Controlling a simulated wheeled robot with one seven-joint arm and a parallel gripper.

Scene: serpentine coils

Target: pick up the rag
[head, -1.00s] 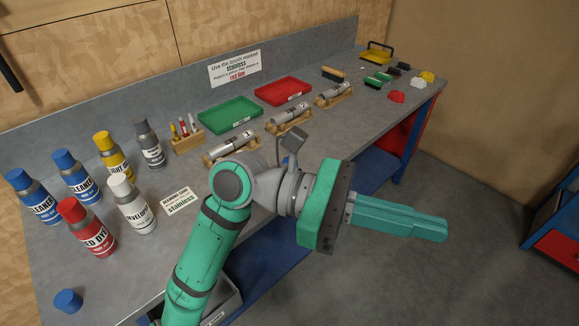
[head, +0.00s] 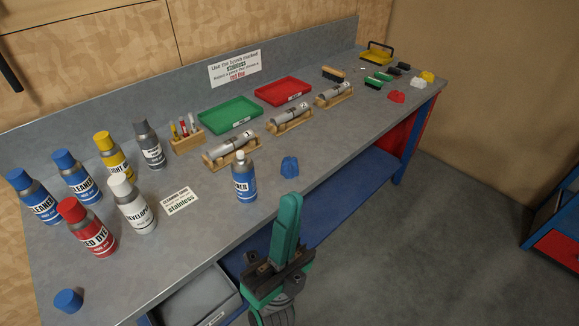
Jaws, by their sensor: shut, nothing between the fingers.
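A crumpled blue rag (head: 290,166) lies on the grey workbench (head: 330,150) near its front edge, right of a blue-labelled cleaner can (head: 244,178). Farther right along the bench lie similar small lumps: a red one (head: 397,96), a white one (head: 418,84) and a yellow one (head: 427,77). My gripper (head: 290,200) has its green fingers together, with nothing seen between them. It is in front of the bench edge, below the blue rag in the picture, and apart from it. The fingers point up in the picture, toward the bench.
Several spray cans stand at the left, with a red can (head: 86,228) near the front. A blue cap (head: 68,301) lies before them. Metal cylinders on wooden cradles (head: 290,123) line the middle, with a green tray (head: 230,114) and red tray (head: 284,91) behind. Brushes lie farther right.

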